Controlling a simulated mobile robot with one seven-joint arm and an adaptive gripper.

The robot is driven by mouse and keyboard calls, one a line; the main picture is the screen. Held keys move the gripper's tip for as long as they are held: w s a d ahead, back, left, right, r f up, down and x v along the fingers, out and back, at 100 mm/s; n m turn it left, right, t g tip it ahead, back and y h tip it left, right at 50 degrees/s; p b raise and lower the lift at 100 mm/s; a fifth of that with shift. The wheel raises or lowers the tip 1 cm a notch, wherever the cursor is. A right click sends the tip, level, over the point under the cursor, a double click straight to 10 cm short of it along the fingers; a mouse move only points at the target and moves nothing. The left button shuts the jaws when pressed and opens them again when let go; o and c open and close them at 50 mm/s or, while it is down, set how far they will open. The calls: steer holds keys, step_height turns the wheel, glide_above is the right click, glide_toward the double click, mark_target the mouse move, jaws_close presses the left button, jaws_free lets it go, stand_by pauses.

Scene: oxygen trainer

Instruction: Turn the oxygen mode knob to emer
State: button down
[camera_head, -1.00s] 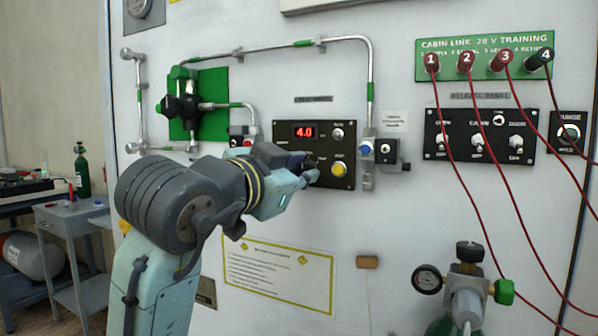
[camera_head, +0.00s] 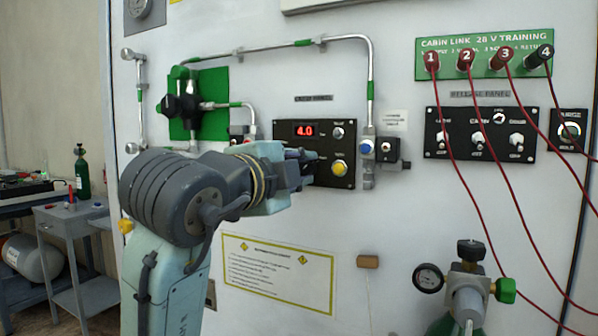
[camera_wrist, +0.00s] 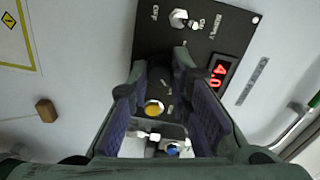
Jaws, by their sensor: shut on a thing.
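The black crew panel (camera_head: 318,178) is on the pale wall and carries a red 4.0 display (camera_head: 304,130), which also shows in the wrist view (camera_wrist: 219,75). My gripper (camera_head: 308,163) is at the panel's left half, below the display. In the wrist view my gripper (camera_wrist: 161,66) has one finger on each side of a dark knob (camera_wrist: 160,76) and is shut on it. The fingers hide most of the knob, and its pointer and mode labels cannot be read. A yellow button (camera_head: 340,169) is to the right of my gripper.
A silver supply switch (camera_wrist: 179,18) is on the same panel, close to my fingertips. A blue-capped valve (camera_head: 366,147) is just right of the panel. Red cables (camera_head: 467,180) hang farther right.

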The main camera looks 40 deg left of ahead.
steer(key=shift+m, duration=0.9)
steer(key=c, duration=1.7)
jaws_free()
steer(key=v, duration=1.2)
